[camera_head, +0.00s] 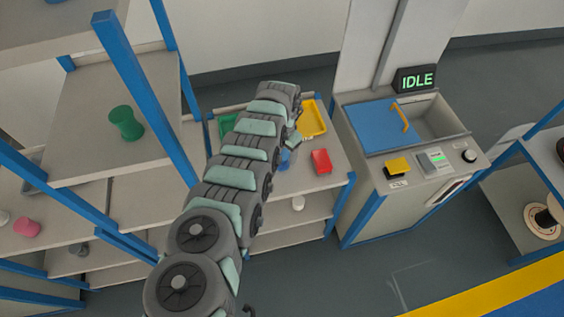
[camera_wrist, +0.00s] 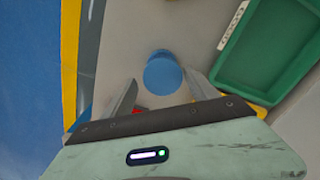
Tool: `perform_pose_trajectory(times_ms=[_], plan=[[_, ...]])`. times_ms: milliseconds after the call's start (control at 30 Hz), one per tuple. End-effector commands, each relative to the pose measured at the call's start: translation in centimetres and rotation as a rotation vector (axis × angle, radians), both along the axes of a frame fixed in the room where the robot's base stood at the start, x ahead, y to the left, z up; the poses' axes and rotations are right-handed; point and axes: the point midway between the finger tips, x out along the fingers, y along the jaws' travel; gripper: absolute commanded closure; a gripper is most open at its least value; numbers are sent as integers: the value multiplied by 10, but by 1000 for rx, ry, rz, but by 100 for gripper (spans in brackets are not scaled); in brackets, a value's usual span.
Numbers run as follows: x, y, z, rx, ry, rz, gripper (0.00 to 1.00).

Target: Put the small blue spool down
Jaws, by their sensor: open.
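The small blue spool (camera_wrist: 162,72) stands on a light grey surface in the wrist view, its round end facing the camera. My gripper (camera_wrist: 160,77) is open, with one finger on each side of the spool and a visible gap to both. In the head view a small part of the blue spool (camera_head: 284,158) shows on the shelf top, beside my arm. My arm hides most of the gripper there.
A green tray (camera_wrist: 262,45) lies right of the spool in the wrist view. A machine (camera_head: 405,150) reading IDLE stands to the right. A green spool (camera_head: 126,123) sits on the left shelf.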

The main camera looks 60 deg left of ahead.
Motion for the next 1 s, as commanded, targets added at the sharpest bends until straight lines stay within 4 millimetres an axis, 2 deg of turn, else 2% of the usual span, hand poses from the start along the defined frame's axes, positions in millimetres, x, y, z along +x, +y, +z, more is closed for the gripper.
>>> perform_pose_trajectory(times_ms=[33,300,633,1000], plan=[[-1,2,-13,1,-1,1,33],[-3,5,-40,1,-1,2,33],[-2,4,-39,1,-1,2,34],[-2,4,-40,0,-1,2,64]])
